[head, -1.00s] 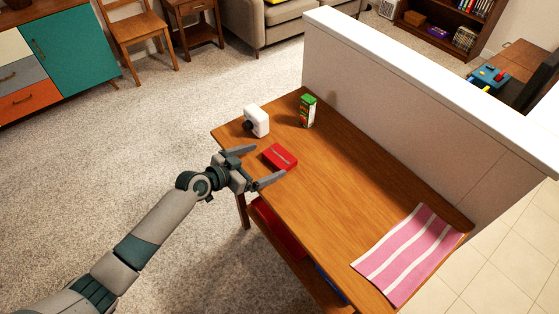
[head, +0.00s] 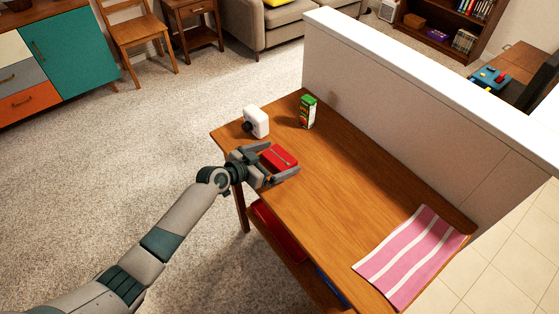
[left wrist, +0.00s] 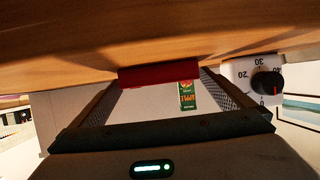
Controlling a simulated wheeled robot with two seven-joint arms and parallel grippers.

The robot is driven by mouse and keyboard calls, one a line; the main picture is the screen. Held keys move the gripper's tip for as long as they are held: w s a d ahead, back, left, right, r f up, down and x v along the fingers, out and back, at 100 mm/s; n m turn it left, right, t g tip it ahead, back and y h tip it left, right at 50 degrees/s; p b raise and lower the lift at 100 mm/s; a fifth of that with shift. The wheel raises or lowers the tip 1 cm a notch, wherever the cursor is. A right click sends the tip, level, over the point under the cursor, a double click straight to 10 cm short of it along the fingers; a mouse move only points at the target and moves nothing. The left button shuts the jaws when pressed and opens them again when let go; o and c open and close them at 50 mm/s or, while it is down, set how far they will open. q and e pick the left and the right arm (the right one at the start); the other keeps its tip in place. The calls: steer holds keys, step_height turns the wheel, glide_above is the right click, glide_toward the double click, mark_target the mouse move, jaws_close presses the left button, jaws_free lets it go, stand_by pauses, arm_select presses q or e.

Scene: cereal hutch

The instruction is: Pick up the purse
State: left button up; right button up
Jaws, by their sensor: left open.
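The red purse (head: 280,157) lies on the wooden table near its left end. My left gripper (head: 284,158) is open, with one finger on each side of the purse, low over the tabletop. The jaws are not closed on it. In the left wrist view the purse (left wrist: 158,75) shows as a red block between the two finger tips, against the wood surface. That view appears upside down. My right gripper is not in view.
A white timer with a dark dial (head: 256,121) and a green juice carton (head: 307,111) stand behind the purse. A pink striped cloth (head: 412,255) lies at the table's near right. A low white-topped wall (head: 400,115) runs along the table's back. The table's middle (head: 340,195) is clear.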

arm_select(q)
steer(key=shift+w+d+f, duration=0.3)
steer(key=shift+w+d, duration=0.1)
steer(key=c, duration=1.1)
steer(key=shift+r, duration=0.1)
